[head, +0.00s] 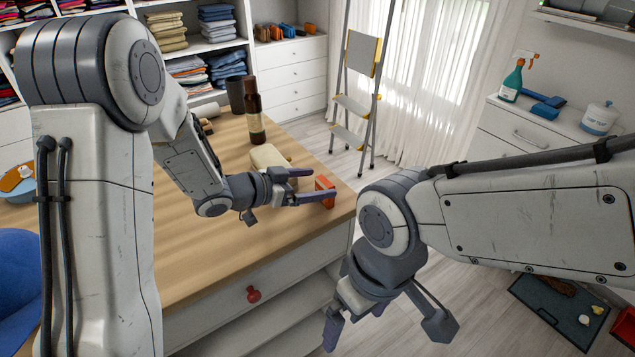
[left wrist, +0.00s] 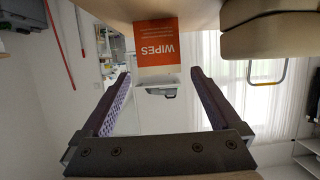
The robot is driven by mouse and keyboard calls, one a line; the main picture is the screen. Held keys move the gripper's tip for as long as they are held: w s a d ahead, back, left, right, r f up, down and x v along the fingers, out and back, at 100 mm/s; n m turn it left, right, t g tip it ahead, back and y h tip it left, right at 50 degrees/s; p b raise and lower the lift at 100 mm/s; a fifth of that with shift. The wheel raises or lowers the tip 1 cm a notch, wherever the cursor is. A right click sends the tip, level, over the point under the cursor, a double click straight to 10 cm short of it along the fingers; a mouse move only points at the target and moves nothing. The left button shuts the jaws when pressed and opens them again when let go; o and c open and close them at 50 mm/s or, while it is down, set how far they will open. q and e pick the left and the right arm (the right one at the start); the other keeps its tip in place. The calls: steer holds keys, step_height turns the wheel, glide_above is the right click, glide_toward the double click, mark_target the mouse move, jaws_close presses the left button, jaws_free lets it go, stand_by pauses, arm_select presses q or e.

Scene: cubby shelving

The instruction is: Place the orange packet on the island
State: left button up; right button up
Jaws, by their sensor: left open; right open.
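The orange packet (head: 324,184), lettered "WIPES" in the left wrist view (left wrist: 157,42), stands on the wooden top of the island (head: 225,245), near its right edge. My left gripper (head: 315,184) is open at the packet, just above the top. In the left wrist view, which looks upside down, the packet lies at or just past the fingertips (left wrist: 160,78), in line with the gap; the fingers are not closed on it. My right gripper (head: 386,330) is open and empty, low beside the island's right end.
A beige object (head: 268,156) stands close behind my left gripper. A dark brown bottle (head: 254,112) and a dark cup (head: 235,96) stand farther back on the island. A stepladder (head: 352,105) stands beyond. The island's front middle is bare.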

arm_select(q)
steer(key=v, duration=1)
steer(key=shift+s+a, duration=0.2)
steer(key=shift+a, duration=0.05)
steer(key=shift+r, duration=0.1)
steer(key=x, duration=1.2)
steer(key=shift+d+f, duration=0.15)
steer(key=shift+f, duration=0.05)
step_height(320, 180, up, 2)
steer(key=shift+r, duration=0.6)
